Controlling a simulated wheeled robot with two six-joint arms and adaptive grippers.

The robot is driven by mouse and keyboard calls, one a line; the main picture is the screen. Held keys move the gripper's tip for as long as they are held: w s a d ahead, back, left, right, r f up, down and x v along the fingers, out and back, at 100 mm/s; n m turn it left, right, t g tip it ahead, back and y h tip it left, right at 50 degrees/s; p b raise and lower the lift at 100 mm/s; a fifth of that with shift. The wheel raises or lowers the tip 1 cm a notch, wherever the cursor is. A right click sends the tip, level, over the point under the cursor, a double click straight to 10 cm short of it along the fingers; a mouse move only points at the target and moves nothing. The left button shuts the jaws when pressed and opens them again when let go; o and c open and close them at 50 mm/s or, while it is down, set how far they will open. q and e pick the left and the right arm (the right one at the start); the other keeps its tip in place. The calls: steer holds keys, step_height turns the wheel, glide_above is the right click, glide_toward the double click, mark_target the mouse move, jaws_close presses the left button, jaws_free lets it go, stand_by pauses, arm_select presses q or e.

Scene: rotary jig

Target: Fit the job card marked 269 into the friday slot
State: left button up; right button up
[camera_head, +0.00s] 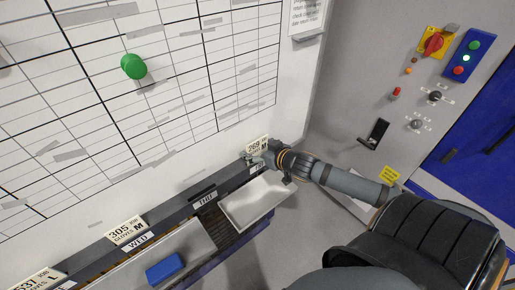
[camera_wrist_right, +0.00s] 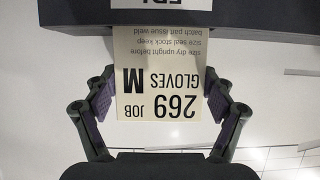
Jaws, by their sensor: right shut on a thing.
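The job card marked 269 (camera_head: 258,145) is cream with black print and stands at the right end of the dark slotted rail on the board. My right gripper (camera_head: 262,157) is shut on it. In the right wrist view the card (camera_wrist_right: 160,75) shows upside down between the two finger pads of the gripper (camera_wrist_right: 160,103). Its far end meets the dark rail (camera_wrist_right: 240,18) at the white FRI label (camera_wrist_right: 160,3). I cannot tell how deep it sits in the friday slot. The FRI label (camera_head: 257,167) is partly covered in the head view. My left gripper is out of view.
A 305 card (camera_head: 127,230) stands above the WED label (camera_head: 138,241), and a 537 card (camera_head: 38,281) is farther left. The THU label (camera_head: 208,198) has no card above it. A white tray (camera_head: 257,203) and a blue block (camera_head: 165,268) are below the rail.

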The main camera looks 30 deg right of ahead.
steer(key=shift+f+b, duration=1.05)
steer(key=shift+f, duration=0.35)
steer(key=o, duration=1.1)
steer(key=shift+r, duration=0.1)
